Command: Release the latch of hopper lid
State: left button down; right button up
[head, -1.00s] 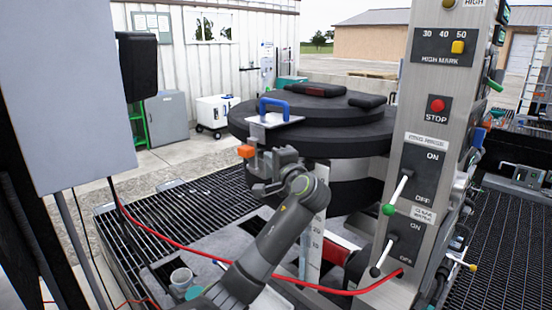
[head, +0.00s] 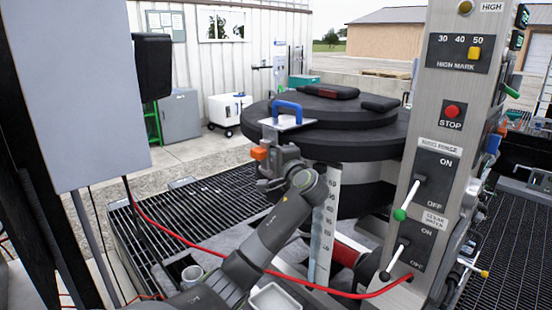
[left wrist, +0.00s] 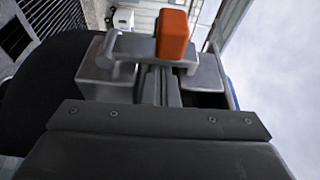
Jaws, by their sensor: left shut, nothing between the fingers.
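The hopper lid (head: 350,140) is a round black cover with a blue handle (head: 287,106) on a pale plate at its left rim. The latch's orange tip (head: 259,153) shows just below that plate, and it stands large in the left wrist view (left wrist: 173,35) on a grey lever (left wrist: 135,45). My left gripper (head: 277,160) is at the latch, below the blue handle. In the left wrist view its fingers (left wrist: 160,85) are together with nothing between them, close to the lever; I cannot tell whether they touch it. My right gripper is not in view.
A steel control column (head: 425,150) with switches and a red stop button (head: 453,111) stands right of the hopper. A grey cabinet (head: 75,90) is at the left. A red hose (head: 190,240) crosses in front, over the grating (head: 215,205).

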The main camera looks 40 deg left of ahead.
pick_arm(q)
jog(key=shift+s+n+b, duration=0.1)
jog(key=shift+n+b, duration=0.2)
jog(key=shift+b, duration=0.05)
jog(key=s+f+n+g+y+b, duration=0.2)
jog(key=s+n+y+b, duration=0.2)
jog(key=n+b, duration=1)
jog(key=s+b, duration=0.1)
jog(key=b, duration=0.8)
jog(key=shift+s+a+f+g, duration=0.25)
jog(key=shift+f+g, duration=0.05)
jog(key=shift+f, duration=0.1)
